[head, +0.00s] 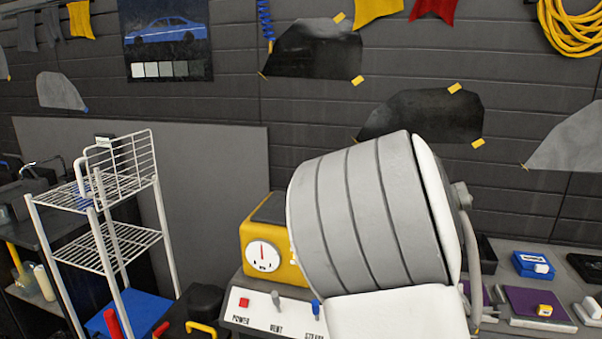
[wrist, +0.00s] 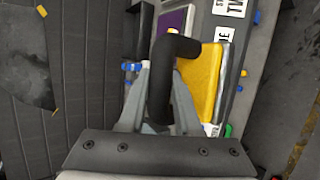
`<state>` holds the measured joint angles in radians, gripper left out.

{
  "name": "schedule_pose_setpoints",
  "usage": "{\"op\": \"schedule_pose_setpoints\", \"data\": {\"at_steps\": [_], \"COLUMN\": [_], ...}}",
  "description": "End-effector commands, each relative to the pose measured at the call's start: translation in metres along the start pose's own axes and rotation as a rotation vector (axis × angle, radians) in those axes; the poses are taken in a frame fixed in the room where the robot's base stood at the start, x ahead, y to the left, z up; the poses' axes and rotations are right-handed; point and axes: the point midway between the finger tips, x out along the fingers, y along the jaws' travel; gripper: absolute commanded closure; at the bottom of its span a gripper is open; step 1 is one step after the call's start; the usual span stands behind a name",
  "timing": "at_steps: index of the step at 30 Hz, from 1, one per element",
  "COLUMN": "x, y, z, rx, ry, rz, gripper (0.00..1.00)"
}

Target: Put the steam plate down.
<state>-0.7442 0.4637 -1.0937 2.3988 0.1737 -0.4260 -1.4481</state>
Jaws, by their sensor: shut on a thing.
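My gripper (wrist: 160,92) shows in the wrist view. Its two grey fingers are shut on a thick black bent handle (wrist: 176,48), which I take to be the steam plate's. The handle bends right at its far end, beside a yellow body (wrist: 208,78); I cannot tell for sure whether the two are joined. The plate's face and whatever is under it are hidden. In the head view, my pale arm link fills the middle right and the gripper and plate are not visible.
A yellow machine with a dial (head: 262,240) stands behind a white panel with POWER, VENT and STEAM controls (head: 275,308). A white wire rack (head: 115,200) is at left. Purple mats (head: 520,298) and small boxes (head: 533,265) lie on the bench at right.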

Motion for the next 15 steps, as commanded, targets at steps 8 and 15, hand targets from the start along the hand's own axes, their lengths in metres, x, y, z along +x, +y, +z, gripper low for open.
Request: {"op": "schedule_pose_setpoints", "data": {"at_steps": [8, 15], "x": [0.007, -0.006], "y": [-0.022, -0.060], "z": [-0.080, -0.170], "rx": [-0.138, -0.286], "ry": [0.223, 0.465], "rz": [0.054, 0.116], "gripper": [1.00, 1.00]}}
